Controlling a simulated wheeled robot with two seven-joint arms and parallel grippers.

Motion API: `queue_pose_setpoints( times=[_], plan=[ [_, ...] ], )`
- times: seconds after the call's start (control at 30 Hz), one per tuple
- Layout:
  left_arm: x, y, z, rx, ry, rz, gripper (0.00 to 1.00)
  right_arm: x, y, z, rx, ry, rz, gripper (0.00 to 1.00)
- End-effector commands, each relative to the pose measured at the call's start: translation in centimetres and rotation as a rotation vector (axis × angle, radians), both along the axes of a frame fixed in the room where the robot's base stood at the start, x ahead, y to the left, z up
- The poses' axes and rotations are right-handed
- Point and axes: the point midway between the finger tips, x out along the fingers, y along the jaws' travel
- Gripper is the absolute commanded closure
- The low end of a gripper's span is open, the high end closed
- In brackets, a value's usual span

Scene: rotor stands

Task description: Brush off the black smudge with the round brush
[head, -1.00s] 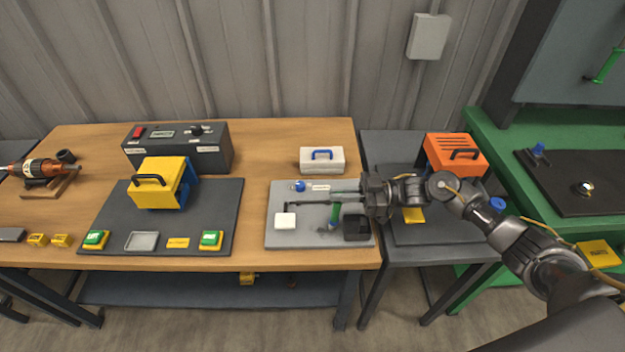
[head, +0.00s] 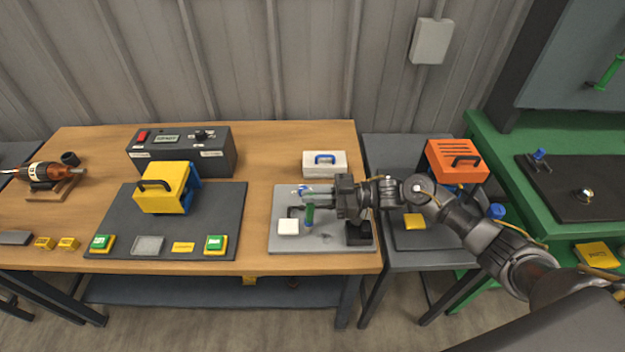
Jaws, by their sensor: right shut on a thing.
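My right gripper (head: 311,196) reaches in from the right over the grey board (head: 281,245) on the right end of the wooden table. It is shut on a round brush with a green handle (head: 310,214), which stands roughly upright with its lower end close above or on the board; I cannot tell if it touches. A small, faint dark mark (head: 325,238), perhaps the black smudge, shows on the board to the lower right of the brush. My left gripper is not in view.
A white block (head: 288,227) lies left of the brush and a black holder (head: 359,233) stands to its right. A white box with a blue handle (head: 324,163) stands behind the board. A yellow-and-blue unit (head: 165,188) stands on a dark mat to the left.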

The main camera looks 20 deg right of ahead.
Motion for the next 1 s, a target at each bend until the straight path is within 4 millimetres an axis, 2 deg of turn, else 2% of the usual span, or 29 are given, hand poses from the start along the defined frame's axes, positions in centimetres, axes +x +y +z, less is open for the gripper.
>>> queue_pose_setpoints(
  times=[0.03, 0.6, 1.0],
  plan=[
    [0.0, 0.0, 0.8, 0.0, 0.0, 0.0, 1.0, -0.1, 0.0, 0.6, -0.002, 0.006, 0.001, 1.0],
    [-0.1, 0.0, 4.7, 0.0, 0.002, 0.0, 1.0, 0.0, 0.4, 5.5, -0.002, 0.006, 0.008, 1.0],
    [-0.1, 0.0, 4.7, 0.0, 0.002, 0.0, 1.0, 0.0, 0.5, 5.7, -0.002, 0.006, 0.009, 1.0]
  ],
)
